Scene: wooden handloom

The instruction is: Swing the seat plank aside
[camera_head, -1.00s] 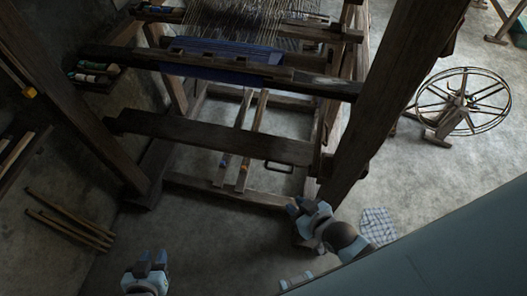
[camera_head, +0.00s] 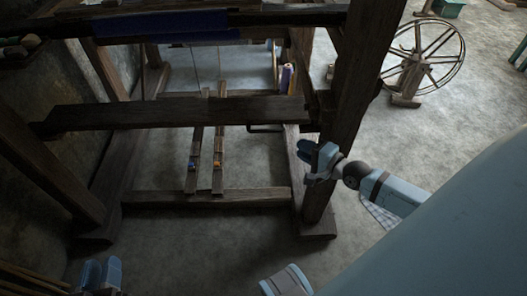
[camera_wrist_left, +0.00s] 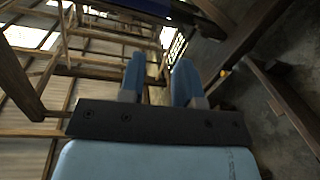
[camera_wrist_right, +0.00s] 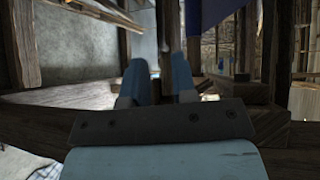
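The seat plank (camera_head: 170,112) is a long dark board lying level across the front of the wooden loom. Its right end meets the right-hand post (camera_head: 350,100). My right gripper (camera_head: 312,158) is below and slightly right of that end, close to the post. Its two fingers are apart in the right wrist view (camera_wrist_right: 157,80), with nothing clearly between them. Whether it touches the plank or post I cannot tell. My left gripper (camera_head: 101,272) is low at the left, apart from the plank, and its fingers stand open and empty in the left wrist view (camera_wrist_left: 160,80).
Two treadles (camera_head: 206,150) lie under the plank, above a low crossbar (camera_head: 215,197). A blue cloth roll (camera_head: 160,28) is on the beam above. A spoked wheel (camera_head: 425,55) stands at the right. A checked cloth (camera_head: 380,214) lies behind my right arm. The front floor is clear.

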